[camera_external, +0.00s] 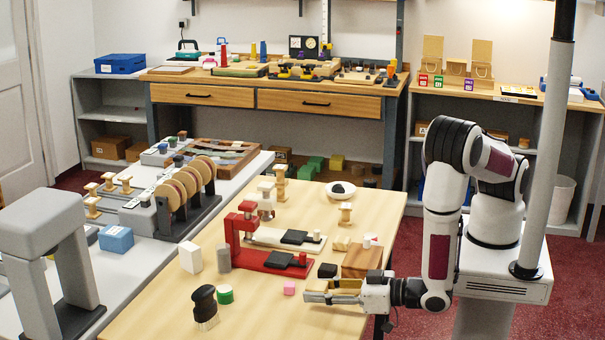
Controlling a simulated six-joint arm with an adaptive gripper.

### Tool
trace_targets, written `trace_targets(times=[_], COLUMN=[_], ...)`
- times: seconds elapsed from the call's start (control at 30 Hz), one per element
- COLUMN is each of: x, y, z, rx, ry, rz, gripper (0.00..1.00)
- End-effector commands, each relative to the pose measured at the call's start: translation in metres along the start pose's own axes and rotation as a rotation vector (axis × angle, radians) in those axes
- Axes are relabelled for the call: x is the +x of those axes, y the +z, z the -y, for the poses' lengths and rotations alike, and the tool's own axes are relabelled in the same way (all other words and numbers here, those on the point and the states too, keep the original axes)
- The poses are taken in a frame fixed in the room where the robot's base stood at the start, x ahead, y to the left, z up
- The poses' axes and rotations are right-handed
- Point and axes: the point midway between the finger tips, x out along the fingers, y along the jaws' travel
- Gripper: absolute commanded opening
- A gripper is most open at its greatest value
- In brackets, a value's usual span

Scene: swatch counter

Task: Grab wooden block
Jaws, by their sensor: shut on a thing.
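My gripper (322,297) reaches in from the right, low over the front right part of the wooden table. Its grey fingers point left and are shut on a light tan wooden block (347,284), which is mostly hidden by the fingers. I cannot tell whether it touches the table. A small light wooden block (342,243) lies farther back.
The table's front middle is clear.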

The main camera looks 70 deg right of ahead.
Motion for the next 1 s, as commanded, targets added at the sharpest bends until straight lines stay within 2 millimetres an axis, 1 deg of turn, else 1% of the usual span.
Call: trace_targets(times=[0.03, 0.3, 0.5, 0.7, 1.0], x=[-0.001, -0.005, -0.008, -0.010, -0.011], y=[-0.006, -0.037, -0.055, -0.067, -0.071], z=[0.001, 0.001, 0.000, 0.000, 0.000], rx=[0.003, 0.003, 0.002, 0.000, -0.001], ry=[0.000, 0.000, 0.000, 0.000, 0.000], rz=[-0.001, -0.003, -0.002, -0.002, -0.002], gripper=[0.11, 0.11, 0.11, 0.11, 0.11])
